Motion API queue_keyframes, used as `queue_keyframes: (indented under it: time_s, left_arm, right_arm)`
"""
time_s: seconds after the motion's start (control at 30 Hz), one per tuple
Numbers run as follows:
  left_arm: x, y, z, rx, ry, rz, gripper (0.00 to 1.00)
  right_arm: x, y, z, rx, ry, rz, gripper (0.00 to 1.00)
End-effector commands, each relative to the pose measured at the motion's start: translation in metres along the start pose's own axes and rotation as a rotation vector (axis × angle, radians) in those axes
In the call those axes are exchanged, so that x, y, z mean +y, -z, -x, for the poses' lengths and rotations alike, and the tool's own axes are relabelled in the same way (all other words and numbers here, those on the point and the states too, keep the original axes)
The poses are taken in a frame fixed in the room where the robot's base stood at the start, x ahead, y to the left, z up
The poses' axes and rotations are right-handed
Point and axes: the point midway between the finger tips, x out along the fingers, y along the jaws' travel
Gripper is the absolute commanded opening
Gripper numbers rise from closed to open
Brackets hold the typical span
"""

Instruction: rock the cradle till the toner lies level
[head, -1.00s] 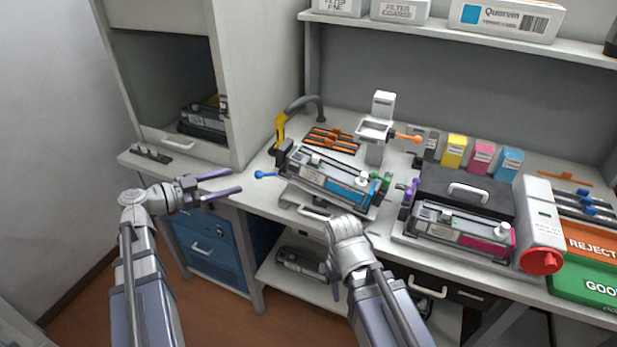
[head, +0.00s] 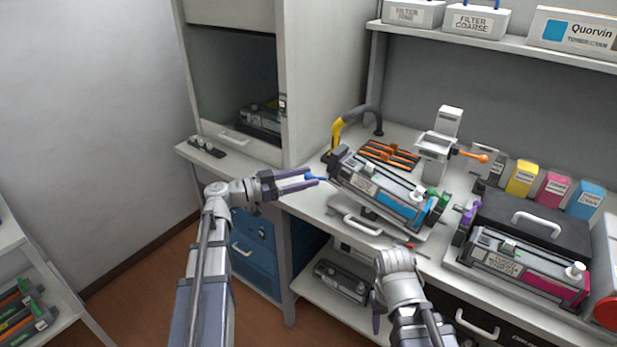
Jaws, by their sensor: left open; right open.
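The cradle (head: 350,222) stands on the bench and carries a grey toner cartridge with a cyan stripe (head: 398,208). The cartridge lies at a slant in the picture; I cannot tell how level the toner inside is. A blue knob (head: 313,178) on a short lever sticks out at the cradle's left end. My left gripper (head: 316,179) is open, its fingertips on either side of the knob; I cannot tell whether they touch it. My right gripper (head: 379,312) is below the bench's front edge, mostly hidden behind its own wrist, and holds nothing that I can see.
A second cartridge with a magenta end (head: 525,266) sits on the right by a black case (head: 535,213). An orange-knobbed device (head: 440,145) and a yellow-and-black curved arm (head: 345,125) stand behind. An open cabinet (head: 235,95) is at the left.

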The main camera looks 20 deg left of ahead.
Motion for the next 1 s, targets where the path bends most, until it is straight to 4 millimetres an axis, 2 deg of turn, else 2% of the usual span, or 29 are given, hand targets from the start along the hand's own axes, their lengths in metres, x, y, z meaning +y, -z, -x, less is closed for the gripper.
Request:
queue_keyframes:
  time_s: [0.2, 0.47, 1.0]
  left_arm:
    - [0.0000, -0.0001, -0.0130, 0.000, 0.000, 0.000, 0.61]
    - [0.0000, -0.0001, -0.0134, 0.000, 0.001, -0.001, 0.61]
    - [-0.0001, -0.0001, -0.0131, 0.000, 0.001, -0.001, 0.01]
  right_arm:
    - [0.0000, 0.0000, 0.0000, 0.000, 0.000, 0.000, 0.50]
    - [0.0000, 0.0000, 0.0000, 0.000, 0.000, 0.000, 0.50]
    - [0.0000, 0.0000, 0.0000, 0.000, 0.000, 0.000, 0.50]
